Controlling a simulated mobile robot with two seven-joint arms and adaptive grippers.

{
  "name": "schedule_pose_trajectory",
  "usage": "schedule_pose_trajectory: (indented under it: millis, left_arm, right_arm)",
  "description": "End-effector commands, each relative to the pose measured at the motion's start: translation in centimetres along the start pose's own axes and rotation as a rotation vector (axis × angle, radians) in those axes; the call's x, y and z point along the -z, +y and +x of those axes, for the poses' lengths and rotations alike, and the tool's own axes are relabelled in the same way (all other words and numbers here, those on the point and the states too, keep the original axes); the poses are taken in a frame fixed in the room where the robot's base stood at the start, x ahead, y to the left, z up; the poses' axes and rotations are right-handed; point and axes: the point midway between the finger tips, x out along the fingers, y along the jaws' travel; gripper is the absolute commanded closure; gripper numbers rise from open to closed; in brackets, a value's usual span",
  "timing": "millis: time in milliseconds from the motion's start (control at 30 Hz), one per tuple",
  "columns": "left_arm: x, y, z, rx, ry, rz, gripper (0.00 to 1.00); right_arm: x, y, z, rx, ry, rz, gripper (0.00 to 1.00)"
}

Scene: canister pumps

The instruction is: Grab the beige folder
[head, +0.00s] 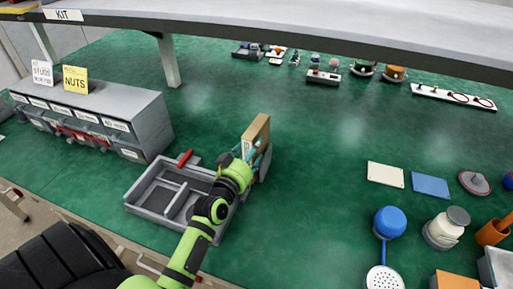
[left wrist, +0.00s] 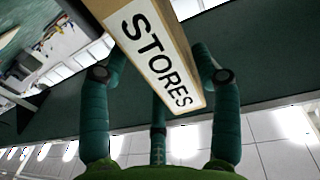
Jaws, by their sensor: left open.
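The beige folder (head: 257,130) stands upright on the green bench, just right of the grey divided tray. In the left wrist view its spine (left wrist: 150,55) fills the upper middle, with a white label reading STORES. My left gripper (head: 251,153) is at the near side of the folder, with its green arm reaching up from the bottom. Its teal fingers (left wrist: 160,85) are open, spread to both sides of the spine, with one finger below it. I cannot tell whether any finger touches it. The folder's lower part is partly hidden by the gripper in the head view. My right gripper is not seen.
A grey compartment tray (head: 140,208) lies left of the gripper, with a red-handled item (head: 185,158) at its back. A drawer cabinet (head: 130,105) stands further left. Blue and cream plates (head: 385,175) lie right. Open bench lies between. A grey shelf (head: 300,25) crosses above.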

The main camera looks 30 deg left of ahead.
Motion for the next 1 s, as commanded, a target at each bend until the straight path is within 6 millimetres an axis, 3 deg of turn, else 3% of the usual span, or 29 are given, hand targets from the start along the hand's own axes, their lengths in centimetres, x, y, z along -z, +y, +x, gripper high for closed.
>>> schedule_pose_trajectory:
  millis: [300,500,733,867,1000]
  left_arm:
    - [0.2,-0.3,3.6,-0.001,-0.001,0.001,0.37]
    - [-0.1,-0.3,5.4,0.0,-0.001,0.0,0.37]
    - [-0.1,-0.3,5.5,-0.001,-0.001,0.0,0.37]
    - [-0.1,-0.3,5.4,-0.001,-0.001,0.0,0.89]
    - [0.0,-0.3,5.4,0.0,0.001,0.0,0.91]
  right_arm:
    - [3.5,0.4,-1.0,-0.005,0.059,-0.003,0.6]
    - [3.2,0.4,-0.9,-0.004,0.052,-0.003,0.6]
    - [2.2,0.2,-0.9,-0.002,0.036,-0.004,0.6]
    - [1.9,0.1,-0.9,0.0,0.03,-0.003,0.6]
    - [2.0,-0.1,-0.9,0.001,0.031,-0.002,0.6]
